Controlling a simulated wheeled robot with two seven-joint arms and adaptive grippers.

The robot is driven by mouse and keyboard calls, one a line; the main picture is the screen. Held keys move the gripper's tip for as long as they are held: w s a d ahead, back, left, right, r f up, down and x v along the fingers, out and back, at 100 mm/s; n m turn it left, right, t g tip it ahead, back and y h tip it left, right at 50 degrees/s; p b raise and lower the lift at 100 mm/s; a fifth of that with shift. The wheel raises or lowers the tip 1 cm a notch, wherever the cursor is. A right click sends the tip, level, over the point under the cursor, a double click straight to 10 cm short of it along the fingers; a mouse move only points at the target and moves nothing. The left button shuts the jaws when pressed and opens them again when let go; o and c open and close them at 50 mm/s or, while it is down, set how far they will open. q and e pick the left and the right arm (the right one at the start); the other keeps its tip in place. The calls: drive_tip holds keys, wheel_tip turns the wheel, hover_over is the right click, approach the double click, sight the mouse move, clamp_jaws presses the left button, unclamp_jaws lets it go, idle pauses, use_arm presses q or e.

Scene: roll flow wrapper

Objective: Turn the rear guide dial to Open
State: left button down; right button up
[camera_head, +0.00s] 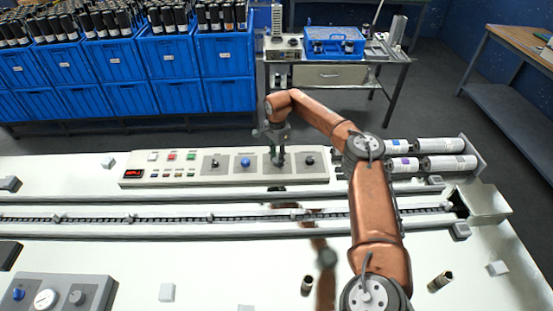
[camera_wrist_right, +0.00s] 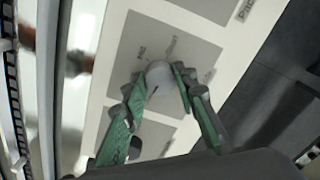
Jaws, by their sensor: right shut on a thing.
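The long control panel (camera_head: 190,172) stands behind the conveyor and carries several dials. In the head view my right gripper (camera_head: 277,161) reaches down onto the third dial from the left, hiding most of it. In the right wrist view a round grey dial knob (camera_wrist_right: 158,75) sits on a dark grey plate (camera_wrist_right: 190,48) between the green fingers of my right gripper (camera_wrist_right: 158,88), which are shut on it. Markings around the knob are too blurred to read surely, and its pointer is unclear. My left gripper is not in view.
A blue dial (camera_head: 245,162) sits left of my gripper and a black dial (camera_head: 310,160) right of it. The conveyor (camera_head: 150,217) runs in front. Film rolls (camera_head: 440,145) lie at the right. A gauge box (camera_head: 60,295) stands at the front left.

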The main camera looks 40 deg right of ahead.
drive_tip(key=shift+d+r+n, duration=0.1)
drive_tip(key=shift+n, duration=0.7)
drive_tip(key=shift+w, duration=0.1)
drive_tip(key=o, duration=1.2)
drive_tip(key=shift+c, duration=0.2)
wheel_tip(320, 180, up, 12)
